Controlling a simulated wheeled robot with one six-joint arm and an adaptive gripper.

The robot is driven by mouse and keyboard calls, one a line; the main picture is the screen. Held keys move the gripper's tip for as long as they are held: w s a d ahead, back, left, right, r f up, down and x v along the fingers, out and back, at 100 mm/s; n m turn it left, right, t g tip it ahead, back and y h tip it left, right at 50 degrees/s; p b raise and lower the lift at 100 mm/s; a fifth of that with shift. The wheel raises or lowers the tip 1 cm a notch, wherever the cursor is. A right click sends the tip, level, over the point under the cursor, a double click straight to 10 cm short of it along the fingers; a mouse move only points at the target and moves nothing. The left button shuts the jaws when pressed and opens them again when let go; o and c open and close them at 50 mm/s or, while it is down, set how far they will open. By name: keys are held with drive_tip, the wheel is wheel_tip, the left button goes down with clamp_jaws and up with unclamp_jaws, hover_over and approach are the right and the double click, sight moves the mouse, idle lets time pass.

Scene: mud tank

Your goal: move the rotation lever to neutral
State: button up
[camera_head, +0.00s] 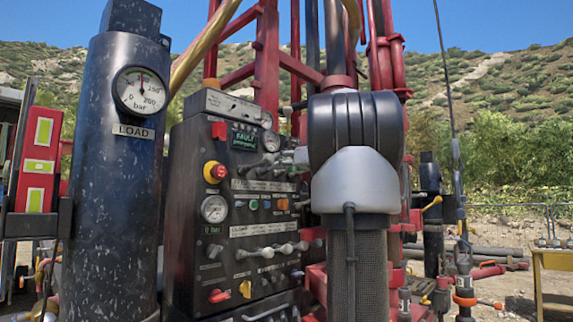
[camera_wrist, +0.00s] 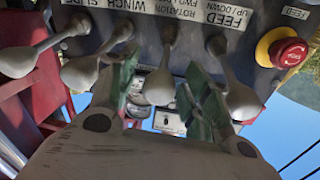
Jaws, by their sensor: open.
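In the wrist view, which shows the panel upside down, a row of grey levers with rounded knobs hangs below the labels. The rotation lever (camera_wrist: 160,88) appears to be the one below the ROTATION label (camera_wrist: 192,12). My gripper (camera_wrist: 160,77) is open, with one greenish finger on each side of this lever's knob. I cannot tell whether either finger touches it. The feed lever (camera_wrist: 241,101) is close by the right finger. Another lever (camera_wrist: 85,72) is close by the left finger. In the head view my arm hides the gripper and part of the lever row.
A red emergency stop (camera_wrist: 289,52) on a yellow base is right of the levers. A black cylinder (camera_head: 115,200) with a LOAD gauge stands left.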

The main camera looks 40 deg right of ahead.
drive_tip(key=shift+s, duration=0.1)
drive_tip(key=s, duration=1.2)
drive_tip(key=shift+d, duration=0.15)
drive_tip(key=shift+w, duration=0.1)
